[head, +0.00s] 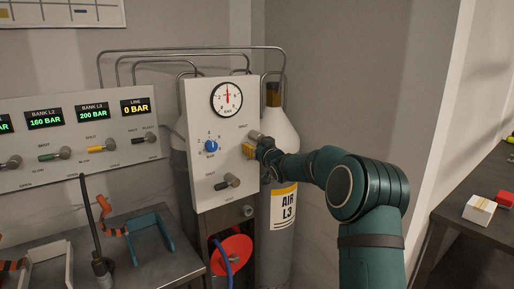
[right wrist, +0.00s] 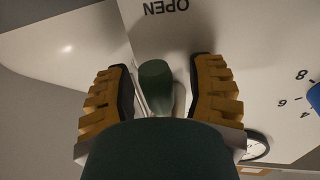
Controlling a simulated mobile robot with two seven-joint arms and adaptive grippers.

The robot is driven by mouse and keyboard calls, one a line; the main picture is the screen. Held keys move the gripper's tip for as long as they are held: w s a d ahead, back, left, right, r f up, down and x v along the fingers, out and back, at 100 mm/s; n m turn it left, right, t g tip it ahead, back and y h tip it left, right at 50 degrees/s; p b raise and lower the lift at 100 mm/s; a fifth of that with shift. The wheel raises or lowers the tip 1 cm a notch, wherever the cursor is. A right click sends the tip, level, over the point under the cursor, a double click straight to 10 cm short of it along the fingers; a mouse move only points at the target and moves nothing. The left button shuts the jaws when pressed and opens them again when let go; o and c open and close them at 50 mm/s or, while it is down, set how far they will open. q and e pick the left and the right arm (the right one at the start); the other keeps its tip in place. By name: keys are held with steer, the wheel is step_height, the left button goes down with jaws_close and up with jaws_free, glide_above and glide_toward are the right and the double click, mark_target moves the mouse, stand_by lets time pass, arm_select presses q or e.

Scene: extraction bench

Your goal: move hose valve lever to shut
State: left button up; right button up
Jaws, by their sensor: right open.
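A lever with a dark green grip (right wrist: 155,82) stands between the fingers of my right gripper (right wrist: 160,95) in the right wrist view. The fingers are open, with a narrow gap on each side of the grip. The word OPEN shows on the panel beyond the lever, upside down. In the head view my right gripper (head: 250,151) is at the right edge of the white gauge panel (head: 205,110), just below a SHUT label, and mostly hides this lever. A second lever (head: 229,182) with a dark grip sits lower on the panel, under its own SHUT label. My left gripper is not in view.
The panel carries a round gauge (head: 227,98) and a blue knob (head: 211,146). A red hose reel (head: 232,255) is below. A bank panel (head: 80,140) with several levers is at left.

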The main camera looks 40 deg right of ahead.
mark_target(243, 138)
jaws_close()
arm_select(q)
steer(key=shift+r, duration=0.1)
arm_select(e)
steer(key=a+m+y+p, duration=0.1)
steer(key=m+p, duration=0.3)
steer(key=a+r+m+g+p, duration=0.1)
steer(key=m+p, duration=0.3)
steer(key=a+r+m+y+p, duration=0.1)
steer(key=m+p, duration=0.3)
steer(key=m, duration=0.1)
steer(key=shift+a+r+g+y, duration=0.15)
steer(key=shift+a+g+y, duration=0.15)
steer(key=shift+a+g, duration=0.1)
steer(key=shift+r+m+y, duration=0.3)
steer(key=shift+m, duration=0.6)
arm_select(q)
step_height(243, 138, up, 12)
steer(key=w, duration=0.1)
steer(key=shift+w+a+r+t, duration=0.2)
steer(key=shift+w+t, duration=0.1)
arm_select(e)
steer(key=shift+a+r+m, duration=0.1)
steer(key=shift+r+m, duration=0.2)
steer(key=shift+m, duration=0.2)
